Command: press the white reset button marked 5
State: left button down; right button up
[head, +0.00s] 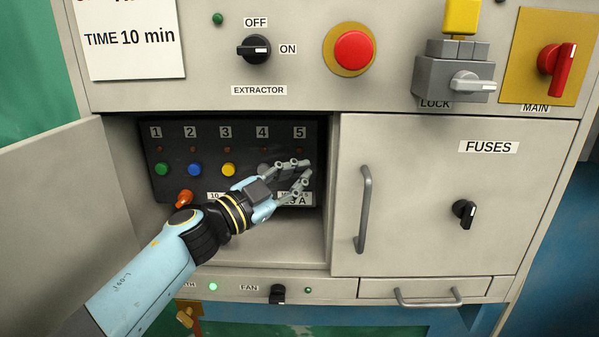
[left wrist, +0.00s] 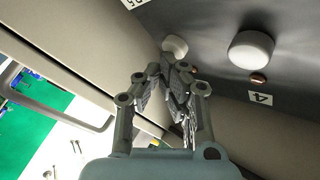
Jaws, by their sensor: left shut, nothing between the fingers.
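The white reset button marked 5 shows in the left wrist view (left wrist: 175,45), partly hidden behind my fingertips. In the head view my left gripper covers its place below the number 5 label (head: 299,132). My left gripper (head: 306,168) reaches into the open compartment, in front of the right end of the dark button panel (head: 175,145). It is shut and empty, and its fingertips (left wrist: 176,64) point at button 5. I cannot tell whether they touch it. My right gripper is not in view.
A second white button (left wrist: 251,49) sits beside button 5, by the number 4 label. Green (head: 161,169), blue (head: 195,170) and yellow (head: 229,169) buttons lie further left. The open door (head: 65,205) stands left; the closed fuses door (head: 415,190) bounds the compartment's right side.

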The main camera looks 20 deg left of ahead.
pick_arm(q)
jog(key=shift+w, duration=0.15)
dwell(0.4)
jog(key=shift+s+d+p, duration=0.25)
jog(key=shift+s+p, duration=0.3)
jog(key=shift+s, duration=0.35)
jog(key=s+p, duration=0.1)
jog(key=s, duration=0.1)
jog(key=s+d+p, duration=0.1)
jog(key=s, duration=0.1)
jog(key=shift+s+d, duration=0.2)
jog(key=shift+s, duration=0.2)
jog(key=shift+a, duration=0.1)
